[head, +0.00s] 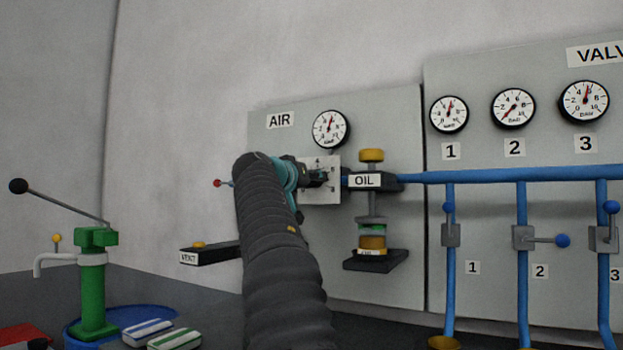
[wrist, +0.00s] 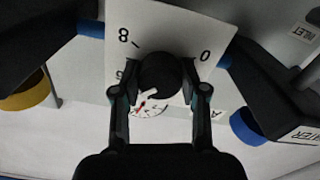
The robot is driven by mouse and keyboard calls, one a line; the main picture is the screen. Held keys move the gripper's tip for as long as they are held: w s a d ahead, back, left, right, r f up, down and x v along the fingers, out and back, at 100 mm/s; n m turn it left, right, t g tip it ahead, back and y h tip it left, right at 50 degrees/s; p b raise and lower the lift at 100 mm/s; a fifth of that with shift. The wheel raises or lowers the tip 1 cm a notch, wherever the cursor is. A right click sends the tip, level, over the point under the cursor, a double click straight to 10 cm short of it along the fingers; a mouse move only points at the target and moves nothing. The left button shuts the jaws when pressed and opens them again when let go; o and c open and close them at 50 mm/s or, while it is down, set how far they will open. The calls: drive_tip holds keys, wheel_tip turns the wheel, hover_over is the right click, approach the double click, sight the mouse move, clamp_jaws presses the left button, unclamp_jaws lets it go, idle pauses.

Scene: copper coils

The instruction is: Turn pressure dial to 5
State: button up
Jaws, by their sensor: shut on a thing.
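The pressure dial is a black round knob (wrist: 160,74) with a white pointer mark, on a white numbered plate (wrist: 205,30). In the wrist view, 8 and 0 show on the plate, with a partly covered 6 at the left. The white mark points to the lower left there; the number beneath it is hidden. In the head view the plate (head: 331,190) sits below the AIR gauge (head: 331,129), and my arm covers part of it. My gripper (wrist: 158,82) is shut on the knob, one finger on each side; it also shows in the head view (head: 322,178).
A blue pipe (head: 500,175) runs right to several valves. A VENT block (head: 208,254) juts out left of my arm. A green hand pump (head: 93,290) stands at the left.

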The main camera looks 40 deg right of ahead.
drive_tip(key=shift+n+p, duration=0.5)
drive_tip(key=shift+n, duration=1)
drive_tip(key=o, duration=1.1)
drive_tip(key=shift+o, duration=0.2)
drive_tip(key=v, duration=1.2)
